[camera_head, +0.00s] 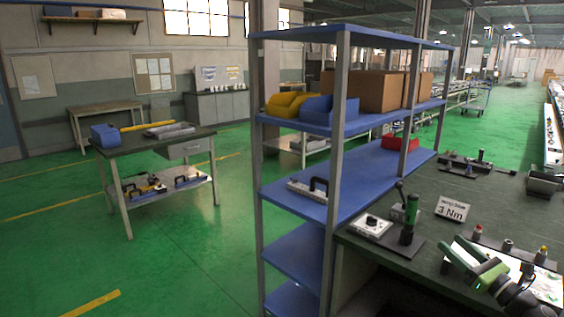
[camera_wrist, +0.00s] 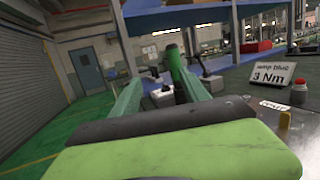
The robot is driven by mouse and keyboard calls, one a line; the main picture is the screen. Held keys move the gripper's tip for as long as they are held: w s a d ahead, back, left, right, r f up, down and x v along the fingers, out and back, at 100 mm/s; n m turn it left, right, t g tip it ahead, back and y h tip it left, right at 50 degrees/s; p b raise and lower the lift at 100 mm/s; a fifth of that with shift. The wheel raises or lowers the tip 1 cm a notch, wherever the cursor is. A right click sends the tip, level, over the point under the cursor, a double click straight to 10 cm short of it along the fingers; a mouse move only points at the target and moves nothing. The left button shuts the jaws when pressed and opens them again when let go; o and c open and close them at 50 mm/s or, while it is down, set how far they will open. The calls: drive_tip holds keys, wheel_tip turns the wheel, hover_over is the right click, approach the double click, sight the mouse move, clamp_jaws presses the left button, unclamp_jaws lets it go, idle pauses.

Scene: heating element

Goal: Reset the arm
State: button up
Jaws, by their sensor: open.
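My gripper (camera_head: 455,255) is at the lower right of the head view, above the dark green workbench (camera_head: 480,200). Its green fingers also show in the wrist view (camera_wrist: 158,88), spread apart with nothing held between them. An upright green and black tool (camera_head: 407,232) stands on the bench to the left of the gripper. In the wrist view this green tool (camera_wrist: 175,65) shows beyond the fingers, apart from them. My arm hides part of the bench's near right corner.
Small capped items (camera_head: 506,246) stand near my arm. A blue shelf rack (camera_head: 300,205) is left of the bench. Green floor (camera_head: 180,265) is open further left.

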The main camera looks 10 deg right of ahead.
drive_tip(key=w+a+f+n+g+y, duration=0.25)
drive_tip(key=w+a, duration=0.35)
drive_tip(key=a, duration=0.5)
drive_tip(key=w+a+f+n+g+y, duration=0.25)
drive_tip(key=w+a, duration=0.25)
drive_tip(key=a, duration=0.6)
drive_tip(key=w+a+f+n+g+y, duration=0.1)
drive_tip(key=w+a+n+g+y, duration=0.4)
drive_tip(key=a, duration=0.7)
drive_tip(key=s+a+f+n+g+h, duration=0.1)
drive_tip(key=a+f+n+g, duration=0.3)
drive_tip(key=a, duration=0.5)
drive_tip(key=a+f+n+g+h, duration=0.1)
drive_tip(key=a+f+n+h, duration=0.1)
drive_tip(key=a+f, duration=0.55)
drive_tip(key=s+a+f+n+g+h, duration=0.4)
drive_tip(key=s+a+f+n+h, duration=0.15)
drive_tip(key=f+n, duration=0.3)
drive_tip(key=s+d+f+n+g+h, duration=0.1)
drive_tip(key=d+n+h, duration=0.25)
drive_tip(key=d, duration=0.25)
drive_tip(key=s+d+f+n+h, duration=0.2)
drive_tip(key=d+n, duration=0.3)
drive_tip(key=d, duration=0.1)
wheel_tip(320, 180, up, 18)
drive_tip(key=a+p, duration=0.1)
drive_tip(key=p, duration=1.6)
drive_tip(key=shift+w+f+n+p, duration=0.2)
drive_tip(key=shift+n+p, duration=0.1)
drive_tip(key=shift+n, duration=0.1)
